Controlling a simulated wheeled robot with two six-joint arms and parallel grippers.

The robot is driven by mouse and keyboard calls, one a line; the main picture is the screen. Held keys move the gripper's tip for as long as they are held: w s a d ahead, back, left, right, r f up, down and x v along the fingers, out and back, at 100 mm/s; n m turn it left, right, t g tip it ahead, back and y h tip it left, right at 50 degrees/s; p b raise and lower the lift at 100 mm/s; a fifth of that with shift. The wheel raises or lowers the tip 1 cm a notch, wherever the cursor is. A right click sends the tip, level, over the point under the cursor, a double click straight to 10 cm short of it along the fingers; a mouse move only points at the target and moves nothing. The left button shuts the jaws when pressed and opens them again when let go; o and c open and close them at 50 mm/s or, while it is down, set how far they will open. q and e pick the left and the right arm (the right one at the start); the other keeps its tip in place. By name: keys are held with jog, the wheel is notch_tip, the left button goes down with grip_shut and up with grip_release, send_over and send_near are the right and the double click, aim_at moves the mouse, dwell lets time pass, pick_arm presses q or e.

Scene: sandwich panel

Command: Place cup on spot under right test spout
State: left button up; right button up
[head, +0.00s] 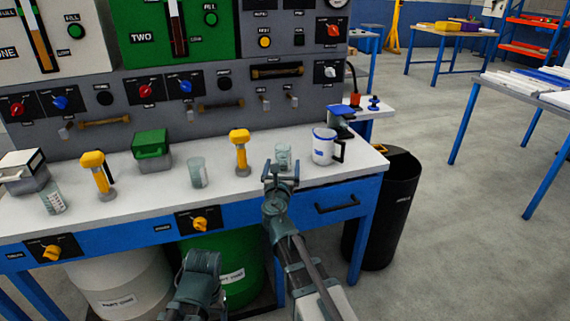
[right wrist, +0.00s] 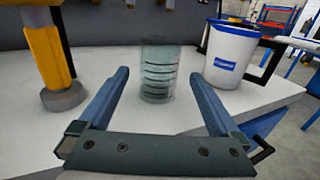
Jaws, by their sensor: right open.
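A clear ribbed cup (head: 283,156) stands upright on the white counter, below the right part of the panel. It also shows in the right wrist view (right wrist: 158,72), between and just beyond my fingertips. My right gripper (head: 282,170) is open and empty in front of this cup, with one finger toward each side; the fingers (right wrist: 160,88) do not hold it. Small spouts (head: 265,102) and (head: 292,99) stick out of the panel above the cup. Part of my left arm's end (head: 202,264) shows low in the head view; its jaw state is unclear.
Two other clear cups (head: 197,172) and (head: 52,198) stand farther left. A black bin (head: 395,205) is right of the counter.

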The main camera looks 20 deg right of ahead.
aim_at(282, 162)
jog(key=shift+w, duration=0.1)
jog(key=x, duration=0.4)
jog(key=shift+w+f, duration=0.1)
jog(key=shift+w, duration=0.15)
jog(key=shift+w+d, duration=0.15)
jog(key=shift+w, duration=0.1)
grip_shut()
